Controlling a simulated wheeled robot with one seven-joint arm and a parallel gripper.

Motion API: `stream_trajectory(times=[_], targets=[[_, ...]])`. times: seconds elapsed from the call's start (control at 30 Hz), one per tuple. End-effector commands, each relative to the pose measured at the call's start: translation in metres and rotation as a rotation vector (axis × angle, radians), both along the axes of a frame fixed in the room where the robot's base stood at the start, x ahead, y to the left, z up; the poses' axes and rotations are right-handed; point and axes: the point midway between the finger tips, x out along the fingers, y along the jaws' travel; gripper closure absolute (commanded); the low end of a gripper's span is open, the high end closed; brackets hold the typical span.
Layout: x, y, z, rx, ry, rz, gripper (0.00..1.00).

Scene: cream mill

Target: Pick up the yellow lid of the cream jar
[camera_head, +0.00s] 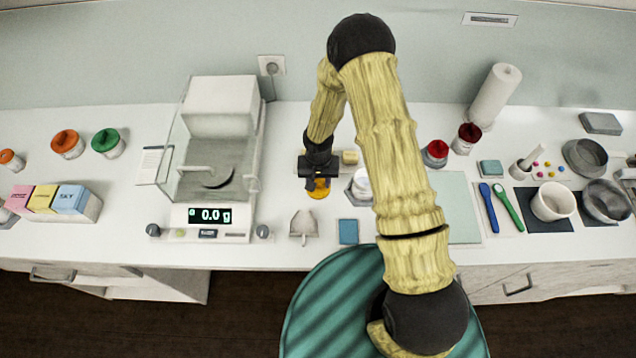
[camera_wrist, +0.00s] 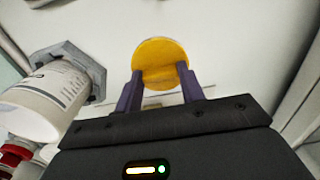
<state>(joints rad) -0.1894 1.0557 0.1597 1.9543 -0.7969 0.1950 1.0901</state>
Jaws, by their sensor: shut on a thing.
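The yellow lid (camera_wrist: 160,58) is a round orange-yellow disc held between the two fingertips of my gripper (camera_wrist: 160,82) in the wrist view. My gripper is shut on it. In the head view my gripper (camera_head: 318,182) points down over the white table, with the lid (camera_head: 319,189) at its tips. I cannot tell whether the lid touches the table. A white jar (camera_wrist: 48,98) with printed text stands on a grey hexagonal base at the left of the wrist view, beside the gripper. In the head view the jar (camera_head: 361,184) is partly hidden by my arm.
A balance (camera_head: 215,155) reading 0.0 g stands left of my gripper. A metal scoop (camera_head: 303,225) and a blue pad (camera_head: 347,231) lie near the front edge. Red-lidded jars (camera_head: 436,153) stand to the right. Jars with orange and green lids (camera_head: 107,142) stand at the left.

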Motion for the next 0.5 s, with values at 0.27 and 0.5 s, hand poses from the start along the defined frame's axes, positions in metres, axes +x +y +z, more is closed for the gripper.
stream_trajectory(times=[0.27, 0.5], targets=[[0.001, 0.0, 0.019, 0.001, -0.003, -0.001, 0.82], [0.002, 0.0, 0.06, 0.002, -0.005, -0.003, 0.82]])
